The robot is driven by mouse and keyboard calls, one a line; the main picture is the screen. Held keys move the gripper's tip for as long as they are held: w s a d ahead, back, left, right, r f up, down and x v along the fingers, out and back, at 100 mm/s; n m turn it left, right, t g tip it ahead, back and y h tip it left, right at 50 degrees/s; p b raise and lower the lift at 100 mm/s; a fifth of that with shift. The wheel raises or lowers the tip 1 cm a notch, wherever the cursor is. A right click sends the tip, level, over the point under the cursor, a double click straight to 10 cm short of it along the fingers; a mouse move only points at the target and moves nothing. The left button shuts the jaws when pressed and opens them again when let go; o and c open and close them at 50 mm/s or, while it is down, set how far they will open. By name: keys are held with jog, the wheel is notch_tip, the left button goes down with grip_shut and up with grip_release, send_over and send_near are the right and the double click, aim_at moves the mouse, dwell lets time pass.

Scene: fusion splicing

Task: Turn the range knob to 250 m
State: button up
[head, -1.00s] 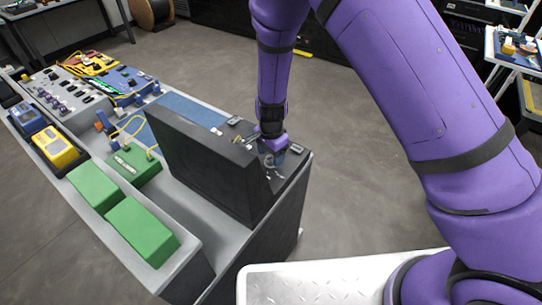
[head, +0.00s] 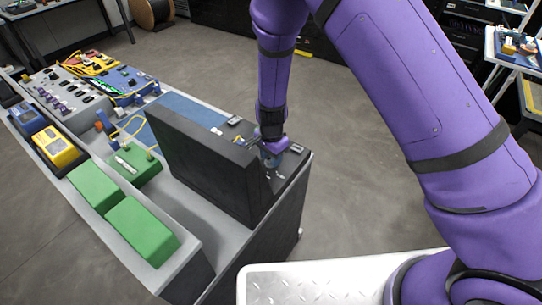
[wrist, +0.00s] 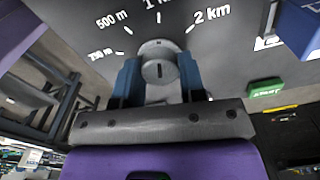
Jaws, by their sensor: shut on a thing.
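The range knob (wrist: 158,68) is a round grey knob on the dark panel (wrist: 225,52). Labels arc above it: 250 m (wrist: 101,55) at the far left, then 500 m (wrist: 112,21), a partly cut-off label starting with 1, and 2 km (wrist: 211,15) to the right. A short dark line on the knob face runs roughly up and down in the wrist view, toward the cut-off label. My gripper (wrist: 160,80) has its blue fingers on both sides of the knob, shut on it. In the head view, my gripper (head: 271,158) reaches down to the panel's top face; the knob is hidden there.
A green START button (wrist: 278,88) lies to the right of the knob. A tall black lid or screen (head: 200,165) stands left of my gripper. Green boxes (head: 142,230), yellow and blue devices and a grey bench tray are farther left. Open floor lies to the right.

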jog(key=n, duration=1.1)
jog(key=shift+n, duration=2.2)
jog(key=o, duration=0.9)
jog(key=shift+r, duration=0.1)
